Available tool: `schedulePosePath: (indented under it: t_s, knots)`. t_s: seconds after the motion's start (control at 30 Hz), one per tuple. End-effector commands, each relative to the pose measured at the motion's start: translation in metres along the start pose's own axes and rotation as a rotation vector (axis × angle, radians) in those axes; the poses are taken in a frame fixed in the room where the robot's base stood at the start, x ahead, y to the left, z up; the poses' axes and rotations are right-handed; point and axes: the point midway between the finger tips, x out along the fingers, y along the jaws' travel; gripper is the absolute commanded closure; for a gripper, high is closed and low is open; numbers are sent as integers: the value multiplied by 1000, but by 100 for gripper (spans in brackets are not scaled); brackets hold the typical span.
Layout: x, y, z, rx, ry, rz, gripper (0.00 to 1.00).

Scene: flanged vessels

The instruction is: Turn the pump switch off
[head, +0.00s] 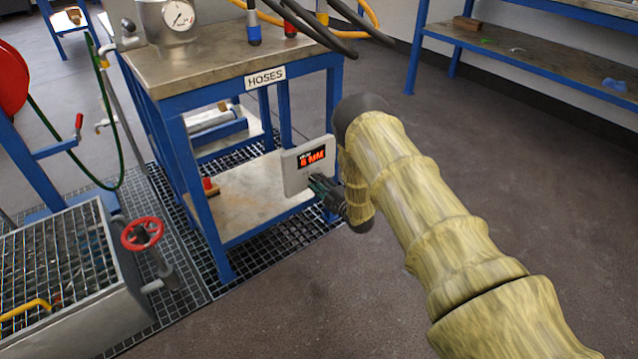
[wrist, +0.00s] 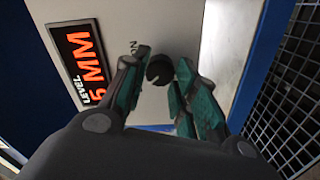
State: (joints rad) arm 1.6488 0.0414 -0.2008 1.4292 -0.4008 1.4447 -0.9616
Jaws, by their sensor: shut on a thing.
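The pump panel is a light grey box (head: 296,178) on the side of the blue-framed bench, with a lit level display (head: 311,158) reading in MM. In the wrist view, the pump switch is a small dark round knob (wrist: 158,67) on the panel face (wrist: 200,25), beside the display (wrist: 84,62). Letters that look like "ON" stand by it. My gripper (head: 318,186) is at the panel's lower right. Its green-padded fingers (wrist: 164,75) are closed on either side of the knob. The knob's lower part is hidden between them.
The bench top (head: 220,58) carries a gauge vessel (head: 172,20) and hoses. A "HOSES" label (head: 265,77) is on its edge. A red valve wheel (head: 142,233) and a grated basin (head: 60,270) stand at left. The floor at right is clear.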

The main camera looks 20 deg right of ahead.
Motion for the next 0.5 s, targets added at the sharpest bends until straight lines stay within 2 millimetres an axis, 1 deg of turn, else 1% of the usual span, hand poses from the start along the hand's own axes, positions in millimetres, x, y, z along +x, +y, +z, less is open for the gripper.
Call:
schedulePosePath:
  t_s: [0.4, 0.43, 0.5]
  knots:
    - [-1, -1, 1, -8, -2, -2, 95]
    - [-1, -1, 1, -8, -2, -2, 70]
    - [-1, -1, 1, -8, -2, -2, 57]
